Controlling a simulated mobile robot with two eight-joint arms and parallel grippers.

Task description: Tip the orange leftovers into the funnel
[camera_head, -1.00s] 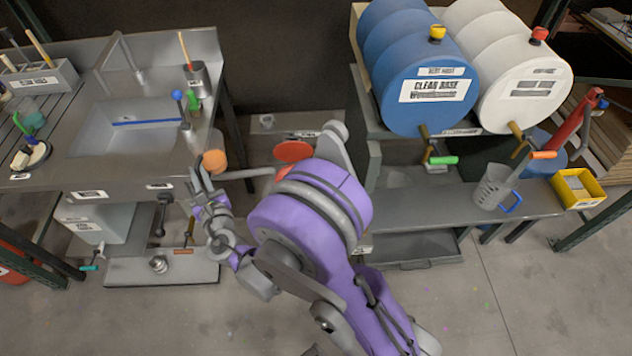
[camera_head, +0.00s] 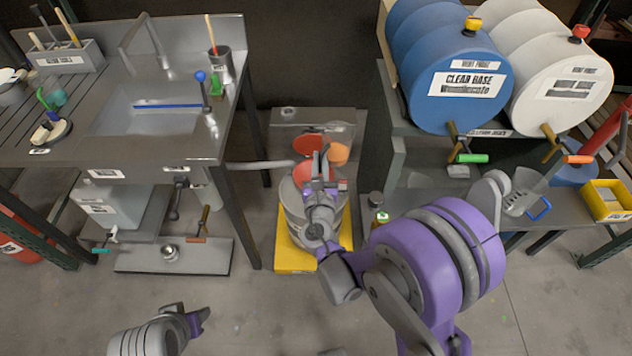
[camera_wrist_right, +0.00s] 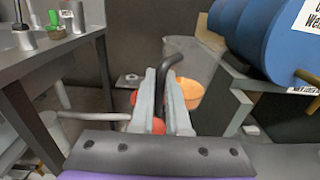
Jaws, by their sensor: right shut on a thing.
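My right gripper (camera_head: 320,165) is shut on the dark curved handle (camera_wrist_right: 172,85) of a small vessel with round orange contents or surface (camera_head: 338,153). The orange also shows past the fingers in the right wrist view (camera_wrist_right: 190,94). The gripper is above a grey drum (camera_head: 292,215). Red round shapes, apparently the funnel (camera_head: 307,145) and another red part (camera_head: 316,173), are beside and below the gripper; the arm partly hides them, so I cannot tell which one is the funnel. My left gripper (camera_head: 198,320) is low at the bottom left; its opening is unclear.
The drum stands on a yellow base (camera_head: 290,262) between the sink bench (camera_head: 130,178) and the shelf with blue (camera_head: 462,105) and white drums (camera_head: 575,95). A grey bar (camera_head: 255,165) reaches from the bench toward the drum. A bottle (camera_head: 380,217) stands right of it.

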